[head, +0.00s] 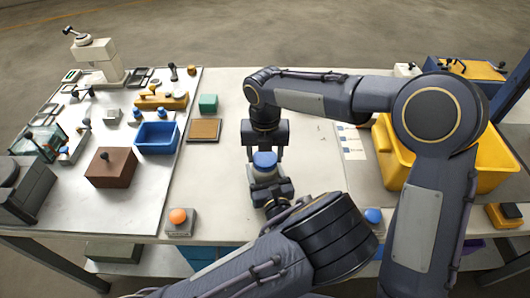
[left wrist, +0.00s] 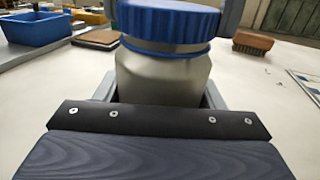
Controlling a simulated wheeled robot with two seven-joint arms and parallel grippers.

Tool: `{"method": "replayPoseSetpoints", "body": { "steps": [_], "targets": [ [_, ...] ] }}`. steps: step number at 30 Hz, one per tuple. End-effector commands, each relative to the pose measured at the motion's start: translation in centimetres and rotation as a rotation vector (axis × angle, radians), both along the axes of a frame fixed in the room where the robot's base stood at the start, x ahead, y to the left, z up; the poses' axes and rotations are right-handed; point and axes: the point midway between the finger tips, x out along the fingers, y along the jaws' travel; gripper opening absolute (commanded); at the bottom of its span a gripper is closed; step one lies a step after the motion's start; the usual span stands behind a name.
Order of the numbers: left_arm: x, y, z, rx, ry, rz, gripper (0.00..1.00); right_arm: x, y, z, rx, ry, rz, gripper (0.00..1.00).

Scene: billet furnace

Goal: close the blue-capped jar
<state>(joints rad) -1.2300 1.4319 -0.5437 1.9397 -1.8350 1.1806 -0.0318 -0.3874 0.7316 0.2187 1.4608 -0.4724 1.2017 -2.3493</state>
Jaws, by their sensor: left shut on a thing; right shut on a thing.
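The jar (head: 262,176) stands upright over the middle of the table, with a grey metallic body and a blue cap (head: 265,159). My left gripper (head: 266,182) comes from the near side and is shut on the jar body. In the left wrist view the ribbed cap (left wrist: 168,20) sits on top of the jar body (left wrist: 160,78), with a blue ring just below it. My right gripper (head: 265,152) reaches down from above and is shut on the cap; its fingers flank the cap. Whether the cap is fully tight cannot be told.
A blue bin (head: 157,138), a brown box (head: 111,168) and a brown pad (head: 204,130) are at left. A yellow tub (head: 490,165) stands at right, partly behind my right arm. An orange-topped grey block (head: 180,222) sits at the front edge. A brown brush (left wrist: 252,42) lies beyond the jar.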

Motion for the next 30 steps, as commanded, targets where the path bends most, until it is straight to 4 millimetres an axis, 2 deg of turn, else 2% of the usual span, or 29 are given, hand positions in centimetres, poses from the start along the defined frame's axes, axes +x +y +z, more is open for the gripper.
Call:
{"method": "replayPoseSetpoints", "body": {
  "steps": [2,5,8,18,21,25,30],
  "targets": [
    [0.01,0.01,0.01,0.0,0.0,0.0,0.0,0.01,0.01,0.02,0.0,-0.001,-0.02,0.29],
    [0.01,0.01,0.02,0.0,0.0,0.0,0.0,0.01,0.01,0.02,0.0,-0.001,-0.138,0.29],
    [0.01,0.01,0.02,0.0,0.0,0.0,0.0,0.01,0.04,0.02,0.0,-0.001,-0.367,0.29],
    [0.0,0.01,0.02,0.0,-0.001,0.0,0.0,0.0,0.05,-0.03,-0.001,0.0,-1.284,0.29],
    [0.0,0.01,0.02,0.001,-0.001,0.0,0.0,0.02,0.04,-0.05,0.0,0.0,-1.496,0.29],
    [0.0,0.0,0.02,0.001,-0.001,0.0,0.0,0.03,0.02,-0.07,0.001,0.001,-1.659,0.29],
    [0.0,0.01,0.02,0.001,-0.001,0.0,0.0,0.05,0.01,-0.07,0.001,0.002,-1.707,0.29]
  ]
}}
